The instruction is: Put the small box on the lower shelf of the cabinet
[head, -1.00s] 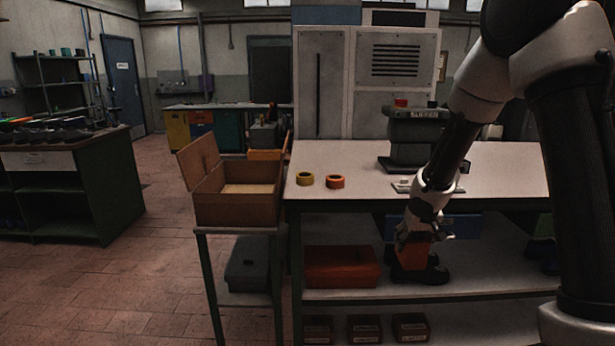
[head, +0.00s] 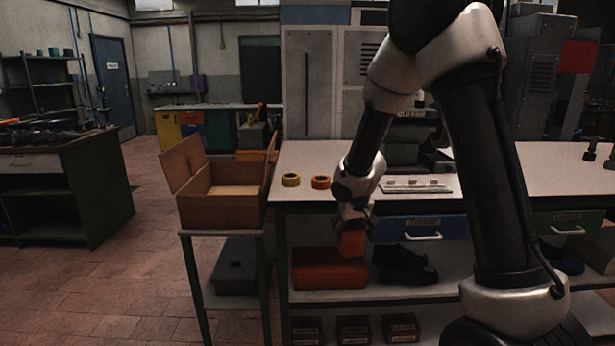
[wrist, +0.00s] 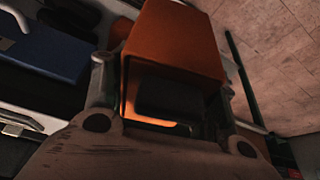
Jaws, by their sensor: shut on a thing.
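My gripper (head: 354,222) is shut on a small orange box (head: 351,241), which hangs tilted below the fingers in the head view. The box also fills the top middle of the wrist view (wrist: 178,40), between the two fingers. In the head view the held box is in front of the workbench, at the height just above a larger orange-red box (head: 325,270) on the bench's lower shelf. A green cabinet (head: 100,195) with open shelves stands at the far left, well away from my gripper; its lower shelf looks empty but dark.
The workbench (head: 300,205) has tape rolls on top, a blue drawer (head: 420,229), and dark shoes (head: 405,265) underneath. An open cardboard box (head: 222,210) sits on a small stand to the left. Clear brick floor (head: 110,280) lies between stand and cabinet.

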